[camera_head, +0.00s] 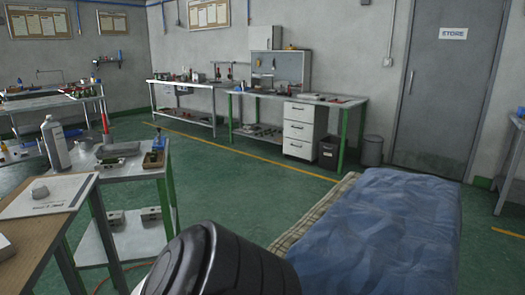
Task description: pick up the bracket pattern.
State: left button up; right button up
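I cannot make out a bracket pattern for certain. A small grey piece (40,191) lies on a white printed sheet (62,198) on the wooden-topped table (32,232) at the left; it is too small to tell its shape well. Neither of my grippers shows in the view. A dark rounded part, probably a link of my own arm, fills the bottom middle and hides the floor behind it.
A metal bench (128,170) beyond the wooden table carries a grey bottle (55,146) and small tools. A blue cover (385,232) drapes a large low object at the right. Workbenches (285,96) line the back wall. Green floor (240,185) lies open between.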

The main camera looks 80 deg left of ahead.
aim_at(110, 160)
jog(key=i, duration=2.95)
jog(key=u, duration=1.9)
jog(key=i, duration=3.65)
jog(key=u, duration=2.95)
jog(key=i, duration=4.9)
jog(key=u, duration=0.3)
